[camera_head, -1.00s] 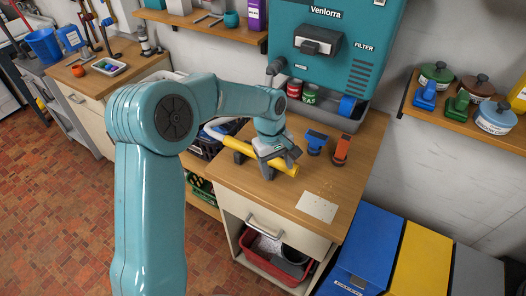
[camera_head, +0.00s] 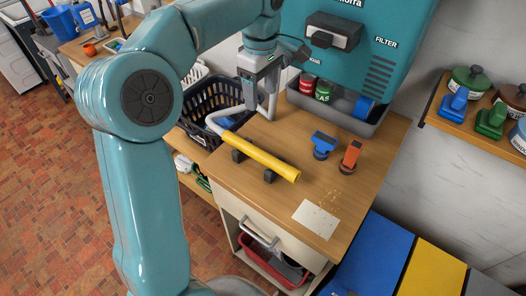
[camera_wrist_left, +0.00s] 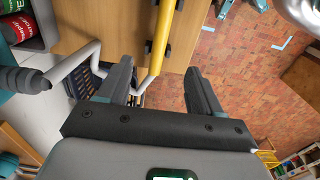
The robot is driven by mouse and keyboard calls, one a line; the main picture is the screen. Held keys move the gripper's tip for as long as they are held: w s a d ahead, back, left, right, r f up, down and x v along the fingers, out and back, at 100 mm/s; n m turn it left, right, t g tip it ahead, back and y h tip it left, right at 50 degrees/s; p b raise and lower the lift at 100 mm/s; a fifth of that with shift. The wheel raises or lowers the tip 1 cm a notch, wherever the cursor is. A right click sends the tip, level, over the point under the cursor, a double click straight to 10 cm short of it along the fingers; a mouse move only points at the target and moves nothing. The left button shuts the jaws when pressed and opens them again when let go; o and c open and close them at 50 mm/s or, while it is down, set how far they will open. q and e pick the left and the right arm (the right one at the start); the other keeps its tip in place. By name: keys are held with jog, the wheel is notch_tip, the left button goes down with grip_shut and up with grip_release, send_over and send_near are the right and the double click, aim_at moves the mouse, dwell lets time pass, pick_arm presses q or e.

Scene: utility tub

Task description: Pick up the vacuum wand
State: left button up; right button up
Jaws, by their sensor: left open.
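The vacuum wand (camera_head: 262,158) is a yellow tube lying across dark rests on the wooden counter. A pale grey bent tube (camera_head: 213,120) continues from its far left end. My left gripper (camera_head: 258,103) is open and empty above the back left of the counter, beyond the yellow tube and apart from it. In the left wrist view, the yellow tube (camera_wrist_left: 164,35) runs up beyond the gap between the open fingers (camera_wrist_left: 158,68), and the pale tube (camera_wrist_left: 75,62) passes beyond the left finger. My right gripper is out of view.
A blue brush head (camera_head: 322,144) and an orange one (camera_head: 350,156) stand right of the wand. A pale card (camera_head: 316,219) lies near the front. A black basket (camera_head: 205,103) stands left of the counter. The teal filter cabinet (camera_head: 375,35) blocks the back.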

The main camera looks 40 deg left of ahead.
pick_arm(q)
notch_tip(320, 180, down, 4)
jog(key=b, duration=0.4)
send_over(260, 152)
notch_tip(260, 152, down, 11)
jog(key=shift+w+f, duration=0.1)
jog(key=shift+w, duration=0.05)
jog(key=shift+a+f, duration=0.15)
jog(key=shift+f, duration=0.35)
notch_tip(260, 152, down, 5)
jog(key=shift+s+r, duration=0.1)
jog(key=shift+s, duration=0.1)
jog(key=c, duration=1.1)
